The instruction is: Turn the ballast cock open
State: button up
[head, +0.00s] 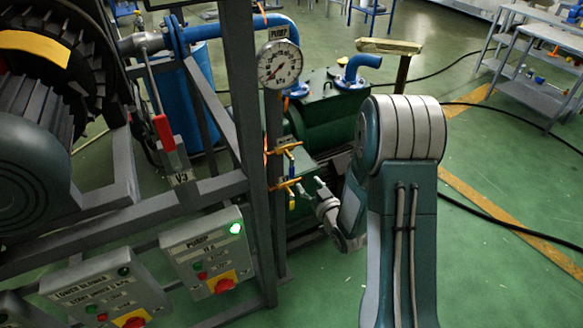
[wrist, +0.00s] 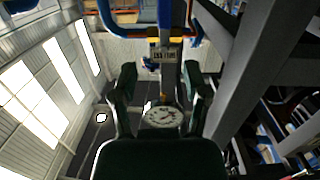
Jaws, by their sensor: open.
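Two small brass cocks sit on the frame post below the pump gauge in the head view.
The pump gauge (head: 280,65) is above the cocks and a round dial (wrist: 162,117) shows in the wrist view. Grey frame bars (head: 246,100) stand left of the cocks. The green pump (head: 330,115) stands behind. Switch boxes (head: 209,252) are below left. Open floor lies right.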

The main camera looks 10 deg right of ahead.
aim_at(293, 169)
jog(key=shift+t, duration=0.5)
jog(key=x, duration=0.3)
jog(key=f+x, duration=0.1)
jog(key=x, duration=0.6)
jog(key=shift+s+a+f, duration=0.1)
jog(key=shift+a+f, duration=0.15)
jog(key=shift+a, duration=0.1)
grip_shut()
